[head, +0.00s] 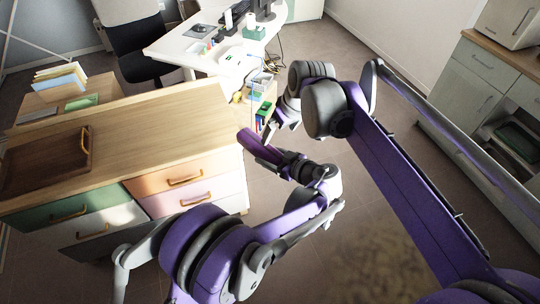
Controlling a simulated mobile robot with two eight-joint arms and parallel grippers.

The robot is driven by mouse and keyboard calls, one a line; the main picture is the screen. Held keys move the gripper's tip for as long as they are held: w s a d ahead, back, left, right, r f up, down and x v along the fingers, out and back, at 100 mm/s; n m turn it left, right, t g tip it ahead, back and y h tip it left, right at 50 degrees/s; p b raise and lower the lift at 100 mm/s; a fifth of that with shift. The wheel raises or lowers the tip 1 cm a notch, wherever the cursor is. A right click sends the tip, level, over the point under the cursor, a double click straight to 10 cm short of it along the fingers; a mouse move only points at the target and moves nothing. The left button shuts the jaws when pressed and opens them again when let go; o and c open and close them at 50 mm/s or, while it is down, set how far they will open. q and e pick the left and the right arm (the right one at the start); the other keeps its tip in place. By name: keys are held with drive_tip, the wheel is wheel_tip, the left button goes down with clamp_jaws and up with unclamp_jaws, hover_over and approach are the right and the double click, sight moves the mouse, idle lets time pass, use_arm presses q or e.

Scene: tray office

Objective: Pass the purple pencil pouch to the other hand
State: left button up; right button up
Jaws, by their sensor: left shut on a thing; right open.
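The purple pencil pouch (258,146) is a long, rounded purple shape in the head view, off the right end of the wooden cabinet top. My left gripper (270,155) is shut on the pouch near its lower right end and holds it tilted in the air. My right gripper (272,128) is open, just above and to the right of the pouch, pointing down to the left. It appears apart from the pouch, though the exact gap cannot be told. My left gripper hides the pouch's lower end.
A wooden cabinet (150,115) with coloured drawers stands at the left, a brown tray (45,162) on its top. A white desk (185,42) with office items stands behind. A grey cabinet (480,75) is at the right. Floor between is open.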

drive_tip(key=s+d+r+m+t+h, duration=0.25)
drive_tip(key=s+d+m+h, duration=0.25)
drive_tip(key=s+d+m, duration=0.95)
drive_tip(key=s+d+f+n+g, duration=0.25)
drive_tip(key=s+f, duration=0.25)
drive_tip(key=s, duration=0.6)
drive_tip(key=s+d+f+n+g, duration=0.15)
drive_tip(key=s+f+g, duration=0.25)
drive_tip(key=s, duration=0.7)
drive_tip(key=w+a+f+n+t+y, duration=0.3)
drive_tip(key=w+a, duration=0.5)
drive_tip(key=w, duration=0.4)
wheel_tip(320, 180, down, 3)
drive_tip(key=n+t, duration=0.1)
drive_tip(key=t, duration=0.1)
drive_tip(key=shift+a+f+n+t, duration=0.2)
drive_tip(key=shift+a+n+t, duration=0.15)
drive_tip(key=shift+t, duration=0.05)
